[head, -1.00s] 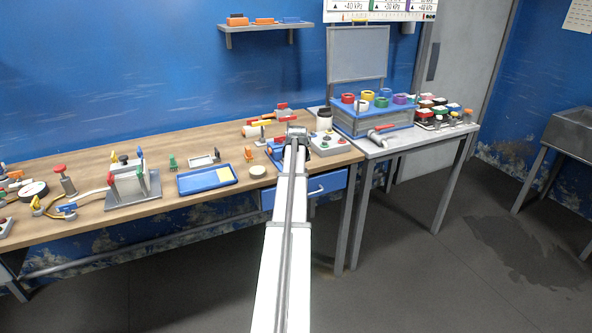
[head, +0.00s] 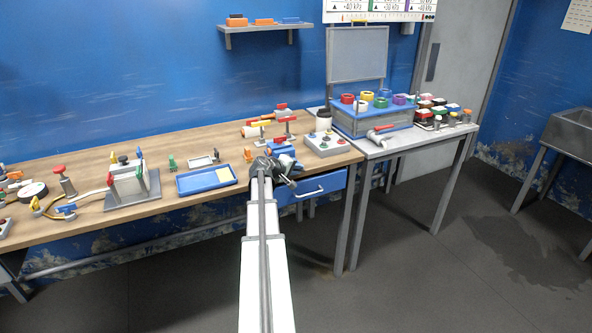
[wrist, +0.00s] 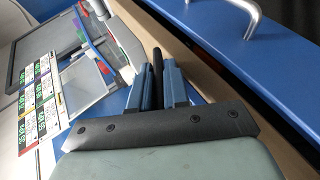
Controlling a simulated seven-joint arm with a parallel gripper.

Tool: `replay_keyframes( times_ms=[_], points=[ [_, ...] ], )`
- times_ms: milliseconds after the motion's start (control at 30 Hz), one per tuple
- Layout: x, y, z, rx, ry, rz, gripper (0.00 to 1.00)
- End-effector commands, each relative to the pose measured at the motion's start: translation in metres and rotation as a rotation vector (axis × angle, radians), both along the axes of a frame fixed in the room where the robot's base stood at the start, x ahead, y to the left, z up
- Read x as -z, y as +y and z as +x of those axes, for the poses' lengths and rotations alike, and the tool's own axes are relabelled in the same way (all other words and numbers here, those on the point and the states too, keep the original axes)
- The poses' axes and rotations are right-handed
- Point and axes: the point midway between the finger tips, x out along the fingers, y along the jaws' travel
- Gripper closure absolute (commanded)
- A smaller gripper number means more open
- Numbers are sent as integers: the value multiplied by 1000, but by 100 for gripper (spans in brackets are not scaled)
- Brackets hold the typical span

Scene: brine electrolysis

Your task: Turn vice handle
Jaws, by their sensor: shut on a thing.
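The blue vice (head: 283,151) sits at the front edge of the wooden bench, just beyond the end of my arm in the head view. In the wrist view its handle shows as a thin dark bar (wrist: 157,66) between my two fingers. My gripper (wrist: 160,80) is shut on this bar. In the head view the dark end of my arm (head: 277,172) covers the front of the vice, so the handle and my fingertips are hard to make out there.
A blue drawer (head: 315,187) with a metal pull is just below the bench top, close to my gripper. A control box (head: 325,144) with buttons stands right of the vice. A blue tray (head: 206,180) lies to the left. The floor in front is clear.

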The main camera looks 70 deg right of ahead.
Motion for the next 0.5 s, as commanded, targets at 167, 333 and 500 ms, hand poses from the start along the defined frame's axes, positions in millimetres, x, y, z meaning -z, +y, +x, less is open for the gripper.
replay_keyframes(
  times_ms=[167, 333, 500],
  points=[
    [1, 0, 1, -2, 70, -68, 100],
    [0, 0, 1, -1, 112, -112, 100],
    [0, -1, 0, 0, 135, -135, 100]
  ],
)
